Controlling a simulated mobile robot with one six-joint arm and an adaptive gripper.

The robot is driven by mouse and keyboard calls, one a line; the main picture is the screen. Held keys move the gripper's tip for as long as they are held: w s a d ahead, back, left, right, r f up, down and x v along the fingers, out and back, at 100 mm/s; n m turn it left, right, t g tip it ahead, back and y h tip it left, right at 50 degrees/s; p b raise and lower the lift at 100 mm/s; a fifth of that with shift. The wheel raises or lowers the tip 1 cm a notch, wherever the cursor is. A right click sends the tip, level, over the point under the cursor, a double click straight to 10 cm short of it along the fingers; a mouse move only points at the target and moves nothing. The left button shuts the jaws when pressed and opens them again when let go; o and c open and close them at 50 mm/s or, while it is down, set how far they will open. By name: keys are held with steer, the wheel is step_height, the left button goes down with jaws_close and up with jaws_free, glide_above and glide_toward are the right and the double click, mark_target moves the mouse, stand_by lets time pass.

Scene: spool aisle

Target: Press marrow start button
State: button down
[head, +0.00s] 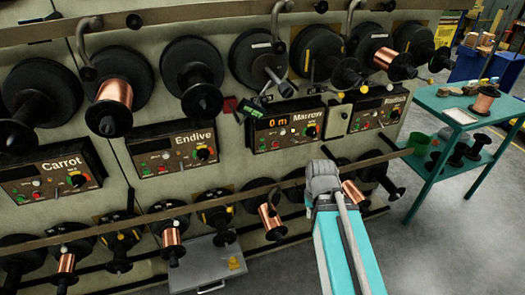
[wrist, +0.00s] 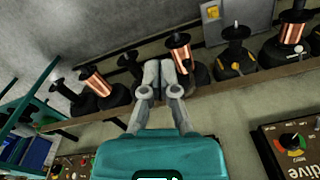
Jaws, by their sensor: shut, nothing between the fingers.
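The Marrow panel (head: 287,128) is a dark box on the machine wall in the head view, with an orange display reading "0 m", a knob at its right and small coloured buttons below. Which button is the start one is too small to read. My gripper (wrist: 160,72) shows in the wrist view as two grey fingers, shut and empty, over the lower row of spools. In the head view my arm's grey end is below and right of the Marrow panel, apart from it in the picture; the fingers cannot be made out there. The wrist view does not clearly show the Marrow panel.
Endive (head: 174,147), Carrot (head: 52,174) and Radish (head: 378,110) panels flank it. Spools hang above and below, with a long rail (head: 150,229) between. A green tool (head: 257,112) is at Marrow's upper left. A teal table (head: 462,113) stands right; the floor there is partly clear.

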mark_target(261, 148)
steer(key=w+a+f+m+t+y+b, duration=0.2)
steer(key=w+a+f+t+y+b, duration=0.15)
steer(key=w+a+b, duration=0.4)
steer(key=w+a+f+m+t+y+b, duration=0.1)
steer(key=w+a+f+t+y+b, duration=0.1)
steer(key=w+a+t+y+b, duration=0.45)
steer(key=w+d+f+m+t+h+b, duration=0.1)
steer(key=w+m+t+h+b, duration=0.1)
steer(key=w+m+b, duration=0.3)
steer(key=w+d+f+m+t+h+b, duration=0.1)
steer(key=w+d+m+t+h+b, duration=0.1)
steer(key=w+m+t+b, duration=0.3)
steer(key=shift+w+d+m+h+b, duration=0.35)
steer(key=shift+w+m+b, duration=0.5)
steer(key=shift+w, duration=0.8)
steer(key=shift+a+f, duration=0.1)
steer(key=x, duration=1.4)
